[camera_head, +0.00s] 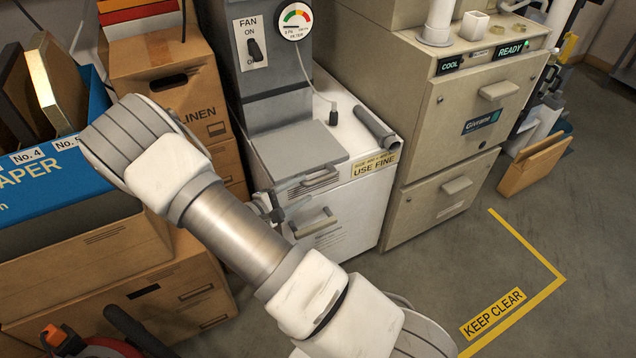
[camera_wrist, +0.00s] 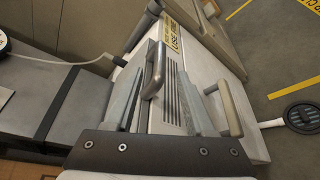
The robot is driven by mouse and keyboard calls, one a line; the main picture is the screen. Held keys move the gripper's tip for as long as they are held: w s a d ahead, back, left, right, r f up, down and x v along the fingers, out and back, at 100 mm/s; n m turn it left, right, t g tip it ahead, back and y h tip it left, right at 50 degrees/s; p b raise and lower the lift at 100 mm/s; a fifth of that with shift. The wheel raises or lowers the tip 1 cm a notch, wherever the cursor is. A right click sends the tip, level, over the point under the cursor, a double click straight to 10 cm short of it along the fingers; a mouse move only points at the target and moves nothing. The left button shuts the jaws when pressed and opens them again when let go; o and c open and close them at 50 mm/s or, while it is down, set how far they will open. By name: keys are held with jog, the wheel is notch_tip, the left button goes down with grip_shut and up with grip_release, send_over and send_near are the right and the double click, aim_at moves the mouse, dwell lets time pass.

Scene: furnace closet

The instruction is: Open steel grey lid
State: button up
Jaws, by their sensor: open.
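The steel grey lid (camera_head: 305,150) is a flat grey plate at the foot of the grey fan column, on top of a white cabinet (camera_head: 355,200). It looks closed. In the wrist view, what seems to be the lid (camera_wrist: 85,105) lies left of my fingers, with a metal bar handle (camera_wrist: 154,70) near its edge. My gripper (camera_wrist: 160,85) is open. The bar handle shows between its fingertips; I cannot tell whether they touch it. In the head view my gripper (camera_head: 272,207) is mostly hidden behind my arm, at the cabinet's front.
A lower handle (camera_wrist: 230,108) sticks out from the cabinet front, right of my right finger. A grey roll (camera_head: 376,128) lies on the cabinet top. A beige furnace (camera_head: 455,130) stands to the right, cardboard boxes (camera_head: 165,75) to the left.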

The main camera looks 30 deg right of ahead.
aim_at(312, 184)
jog(key=b+x, duration=0.1)
jog(key=x, duration=0.6)
jog(key=shift+a, duration=0.1)
grip_shut()
dwell(1.2)
